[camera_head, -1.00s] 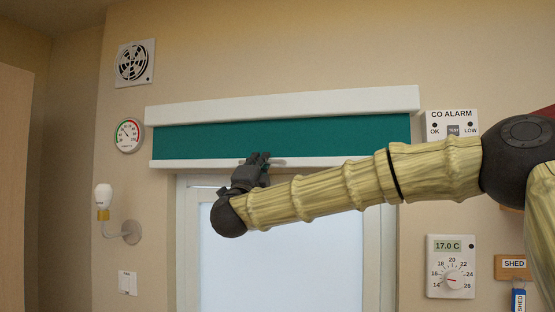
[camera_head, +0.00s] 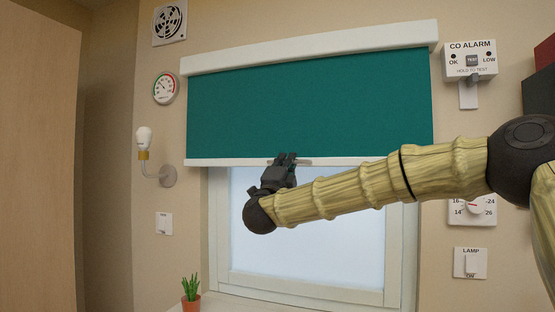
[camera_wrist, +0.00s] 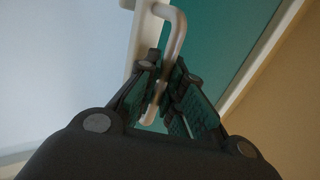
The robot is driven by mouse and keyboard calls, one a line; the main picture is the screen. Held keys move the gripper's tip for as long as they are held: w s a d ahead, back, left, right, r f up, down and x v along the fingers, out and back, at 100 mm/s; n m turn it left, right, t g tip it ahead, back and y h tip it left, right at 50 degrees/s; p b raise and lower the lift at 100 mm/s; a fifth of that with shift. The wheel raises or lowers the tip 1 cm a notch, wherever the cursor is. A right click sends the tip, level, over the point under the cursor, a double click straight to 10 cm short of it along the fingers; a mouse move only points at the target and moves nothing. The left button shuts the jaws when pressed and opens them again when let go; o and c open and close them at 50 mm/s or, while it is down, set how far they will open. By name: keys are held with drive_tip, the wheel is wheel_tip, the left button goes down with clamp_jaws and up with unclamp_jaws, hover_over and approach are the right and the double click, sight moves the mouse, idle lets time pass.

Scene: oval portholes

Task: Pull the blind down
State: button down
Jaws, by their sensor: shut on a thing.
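The teal blind (camera_head: 310,105) hangs from a white top casing (camera_head: 310,48) and covers the upper part of the window. Its white bottom bar (camera_head: 225,162) lies across the pane, with bright glass below it. My gripper (camera_head: 285,158) is at the middle of that bar. In the wrist view, a pale bent handle (camera_wrist: 176,35) on the bar runs down between the fingers of my gripper (camera_wrist: 165,98), which are shut on it. The teal cloth (camera_wrist: 225,35) shows beside the handle.
The window pane (camera_head: 310,245) is clear below the blind. A small potted plant (camera_head: 191,290) stands at the lower left. A wall lamp (camera_head: 147,150) and gauge (camera_head: 166,88) are left of the window; a CO alarm (camera_head: 470,60) and lamp switch (camera_head: 470,263) are right.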

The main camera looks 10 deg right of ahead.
wheel_tip(320, 180, down, 38)
drive_tip(key=b, duration=2.2)
drive_tip(key=shift+b, duration=0.35)
drive_tip(key=shift+r, duration=0.1)
drive_tip(key=c, duration=1.8)
unclamp_jaws()
drive_tip(key=v, duration=1.2)
drive_tip(key=shift+o, duration=1.4)
drive_tip(key=r+g+y+p, duration=0.1)
drive_tip(key=r+g+p, duration=0.1)
drive_tip(key=p, duration=1.1)
drive_tip(key=r+g+p, duration=0.2)
drive_tip(key=p, duration=1.2)
drive_tip(key=shift+s+a+r+y+p, duration=0.2)
drive_tip(key=shift+a+r+y+p, duration=0.1)
drive_tip(key=shift+r+y, duration=0.1)
